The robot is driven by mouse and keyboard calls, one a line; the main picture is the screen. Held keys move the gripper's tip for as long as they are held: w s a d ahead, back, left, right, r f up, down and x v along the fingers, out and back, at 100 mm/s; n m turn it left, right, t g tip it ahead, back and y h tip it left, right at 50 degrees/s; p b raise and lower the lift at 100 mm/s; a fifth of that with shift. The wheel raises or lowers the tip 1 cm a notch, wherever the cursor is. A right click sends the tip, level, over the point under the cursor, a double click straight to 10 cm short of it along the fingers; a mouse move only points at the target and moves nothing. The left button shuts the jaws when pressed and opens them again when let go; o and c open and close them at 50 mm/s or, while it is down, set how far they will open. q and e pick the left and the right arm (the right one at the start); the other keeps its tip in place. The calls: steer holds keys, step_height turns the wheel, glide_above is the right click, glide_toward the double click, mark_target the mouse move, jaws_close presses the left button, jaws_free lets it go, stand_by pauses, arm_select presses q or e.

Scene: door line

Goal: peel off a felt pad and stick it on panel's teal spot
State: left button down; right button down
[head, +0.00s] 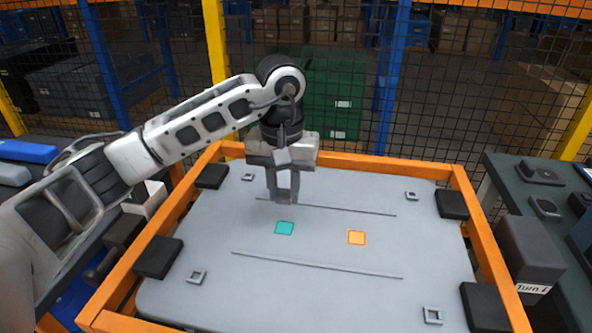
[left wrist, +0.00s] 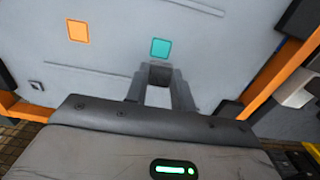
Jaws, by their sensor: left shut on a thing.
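The light grey panel (head: 320,290) lies in an orange frame. A teal spot (head: 284,228) is left of its middle; it also shows in the left wrist view (left wrist: 160,49). My left gripper (head: 286,196) hangs over the panel, just behind the teal spot in the head view. In the left wrist view, its fingers (left wrist: 160,82) are shut on a small dark grey piece (left wrist: 160,74), likely the felt pad, close beside the teal spot in the picture. The gap to the panel cannot be told. My right gripper is not in view.
An orange spot (head: 357,238) lies right of the teal one. Two thin ridges and small square fittings (head: 433,315) are on the panel. Black blocks (head: 158,257) hold its edges. A grey box (head: 528,252) and dark bench stand right. A mesh fence is behind.

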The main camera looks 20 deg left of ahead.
mark_target(284, 229)
arm_select(q)
steer(key=shift+f, duration=0.2)
steer(key=shift+s+f+b, duration=0.25)
steer(key=shift+f+b, duration=0.25)
steer(key=shift+f, duration=0.15)
step_height(284, 229, down, 3)
steer(key=shift+r+b, duration=0.15)
steer(key=shift+b, duration=0.65)
steer(key=shift+f+b, duration=0.3)
steer(key=shift+f, duration=0.25)
steer(key=shift+w+f, duration=0.1)
steer(key=shift+f, duration=0.05)
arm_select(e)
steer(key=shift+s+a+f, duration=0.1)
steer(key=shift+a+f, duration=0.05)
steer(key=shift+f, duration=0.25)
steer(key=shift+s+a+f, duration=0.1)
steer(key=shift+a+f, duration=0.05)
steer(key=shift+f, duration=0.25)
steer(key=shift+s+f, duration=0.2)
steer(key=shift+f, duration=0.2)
arm_select(q)
steer(key=shift+f+b, duration=0.65)
steer(key=shift+b, duration=0.4)
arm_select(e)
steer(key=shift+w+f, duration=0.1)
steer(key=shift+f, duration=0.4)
